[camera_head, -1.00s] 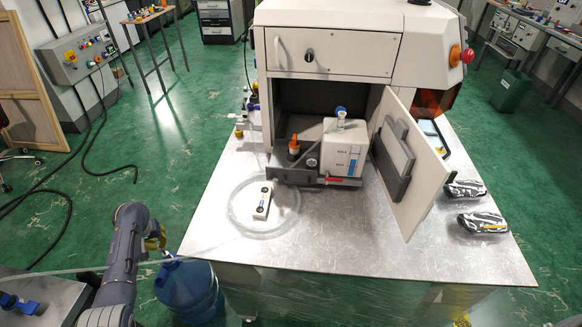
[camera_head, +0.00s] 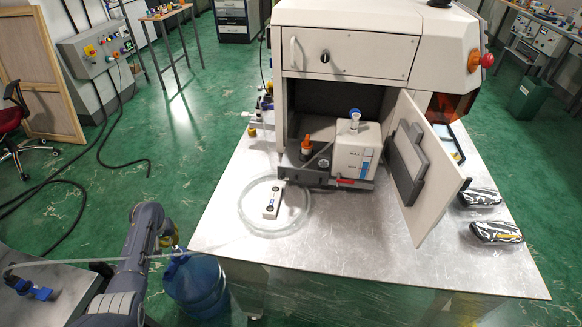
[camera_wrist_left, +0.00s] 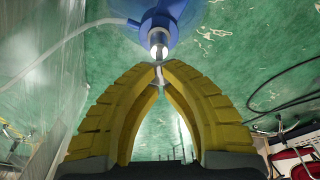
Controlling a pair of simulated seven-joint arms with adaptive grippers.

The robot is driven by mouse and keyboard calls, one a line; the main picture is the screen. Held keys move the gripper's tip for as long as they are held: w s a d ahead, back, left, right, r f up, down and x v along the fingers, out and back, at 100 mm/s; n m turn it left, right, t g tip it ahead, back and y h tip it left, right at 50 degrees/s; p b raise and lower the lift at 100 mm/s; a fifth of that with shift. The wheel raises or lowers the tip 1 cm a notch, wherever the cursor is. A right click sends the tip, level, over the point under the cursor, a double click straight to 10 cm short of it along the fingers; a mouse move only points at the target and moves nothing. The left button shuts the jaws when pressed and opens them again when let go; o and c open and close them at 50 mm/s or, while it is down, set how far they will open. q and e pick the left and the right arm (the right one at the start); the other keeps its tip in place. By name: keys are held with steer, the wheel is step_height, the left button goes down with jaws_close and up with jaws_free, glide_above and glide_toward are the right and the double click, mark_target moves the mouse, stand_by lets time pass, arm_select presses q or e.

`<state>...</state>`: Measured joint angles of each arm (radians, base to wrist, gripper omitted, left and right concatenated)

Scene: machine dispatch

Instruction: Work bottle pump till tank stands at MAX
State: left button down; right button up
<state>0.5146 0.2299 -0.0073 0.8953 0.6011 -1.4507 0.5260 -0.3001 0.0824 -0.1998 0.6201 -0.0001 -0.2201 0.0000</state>
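The blue bottle (camera_head: 196,290) stands low beside the table's left front corner, with its top partly behind my left arm. My left gripper (camera_head: 170,238) is above and beside the bottle's top. In the left wrist view its yellow fingertips (camera_wrist_left: 160,66) are drawn together, just short of the bottle's blue-and-metal pump top (camera_wrist_left: 158,38). I see no object clearly gripped. The white tank (camera_head: 356,152) sits in the open machine bay. It has a blue-capped neck, small marks and a blue stripe on its front; the liquid level is too small to read. My right gripper is out of view.
A coil of clear tubing (camera_head: 274,207) lies on the metal table (camera_head: 370,250) around a small white block (camera_head: 272,201). A thin hose runs across my left arm. The machine's door (camera_head: 435,165) hangs open. Two patterned packets (camera_head: 496,230) lie at the right edge.

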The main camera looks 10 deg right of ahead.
arm_select(q)
steer(key=shift+s+x, duration=0.2)
steer(key=shift+x, duration=0.8)
steer(key=shift+s+d+f, duration=0.1)
steer(key=shift+f, duration=0.65)
steer(key=shift+r, duration=0.1)
stand_by(0.3)
steer(key=shift+w+v, duration=0.25)
steer(key=shift+v, duration=0.9)
steer(key=shift+w+v, duration=0.25)
steer(key=shift+v, duration=0.95)
steer(key=shift+w+v, duration=0.25)
steer(key=shift+v, duration=0.9)
steer(key=shift+a+r, duration=0.15)
steer(key=shift+a, duration=0.1)
steer(key=shift+f, duration=0.25)
